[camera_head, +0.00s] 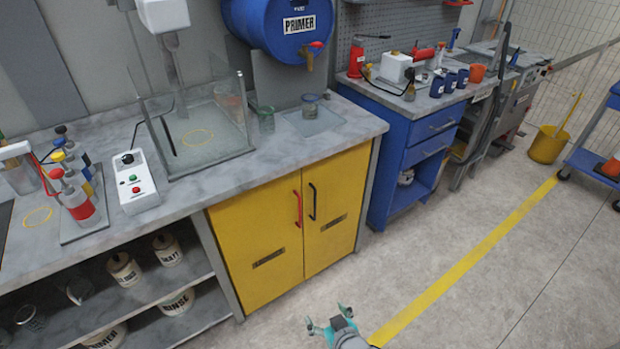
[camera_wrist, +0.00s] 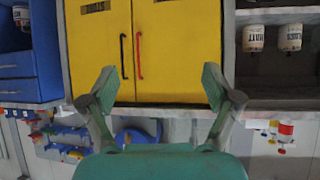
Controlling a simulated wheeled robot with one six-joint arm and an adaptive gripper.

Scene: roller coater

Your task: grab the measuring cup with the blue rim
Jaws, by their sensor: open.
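In the head view, a small clear cup with a bluish rim (camera_head: 310,106) stands upright on a pale square pad on the grey counter, below the blue primer drum. A similar clear cup with a greenish rim (camera_head: 266,120) stands to its left. The rim colours are small and hard to tell apart. My gripper (camera_head: 328,318) is low over the floor, in front of the yellow cabinet and well away from both cups. In the wrist view my gripper (camera_wrist: 157,88) has its fingers wide apart with nothing between them. I cannot make out either cup there.
The blue primer drum (camera_head: 288,28) with its tap hangs just behind the cups. A clear-walled enclosure (camera_head: 195,120) stands left of them. The yellow cabinet (camera_head: 290,225) is under the counter (camera_head: 345,137). The floor (camera_head: 450,270) right of the cabinet is open.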

